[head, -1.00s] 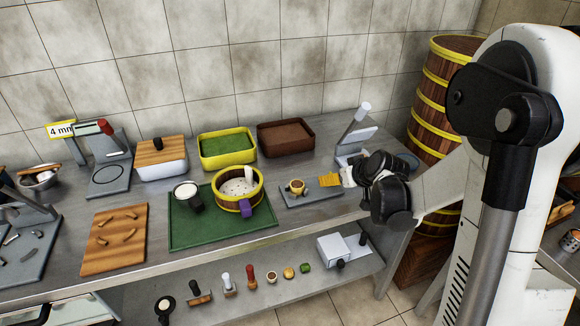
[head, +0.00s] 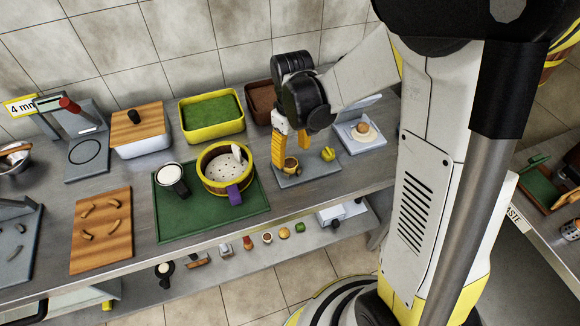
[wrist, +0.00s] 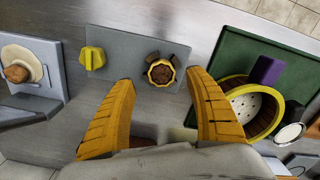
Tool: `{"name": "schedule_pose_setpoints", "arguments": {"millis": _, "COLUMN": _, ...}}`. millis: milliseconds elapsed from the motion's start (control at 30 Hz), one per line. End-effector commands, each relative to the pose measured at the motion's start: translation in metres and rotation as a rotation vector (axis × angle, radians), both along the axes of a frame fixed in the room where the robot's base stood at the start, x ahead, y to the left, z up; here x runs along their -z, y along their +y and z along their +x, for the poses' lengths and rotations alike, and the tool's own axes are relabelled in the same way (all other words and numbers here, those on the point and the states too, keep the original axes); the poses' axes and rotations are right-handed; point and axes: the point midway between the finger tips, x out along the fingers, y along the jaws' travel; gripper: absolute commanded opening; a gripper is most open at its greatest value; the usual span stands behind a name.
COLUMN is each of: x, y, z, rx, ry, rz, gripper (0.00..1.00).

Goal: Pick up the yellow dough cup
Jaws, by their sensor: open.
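A small round cup (head: 291,166) with a yellow scalloped rim and brown filling stands upright on a grey board. In the wrist view this cup (wrist: 161,72) lies just beyond and between my fingertips, with two dark brown lugs beside it. A solid yellow piece with a raised ridge (head: 328,154) sits on the same board to its right; it also shows in the wrist view (wrist: 92,58). My gripper (head: 291,157) points down over the cup, its orange fingers spread apart and empty. The fingers partly cover the cup in the head view; contact is not visible.
The grey board (head: 312,171) lies near the counter's front edge. Left of it, a steamer basket (head: 207,181) with a purple tab and a dark cup stand on a green mat (head: 170,226). A grey scale-like stand (head: 372,146) holding a bun is on the right.

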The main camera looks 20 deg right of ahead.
Motion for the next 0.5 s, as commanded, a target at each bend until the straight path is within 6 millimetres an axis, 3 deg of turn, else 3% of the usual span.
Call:
{"name": "schedule_pose_setpoints", "arguments": {"millis": 267, "x": 0.044, "y": 0.004, "z": 0.002, "rx": 0.0, "ry": -0.001, "rz": 0.0, "gripper": 0.64}}
{"name": "schedule_pose_setpoints", "arguments": {"millis": 500, "x": 0.047, "y": 0.004, "z": 0.002, "rx": 0.0, "ry": -0.001, "rz": 0.0, "gripper": 0.64}}
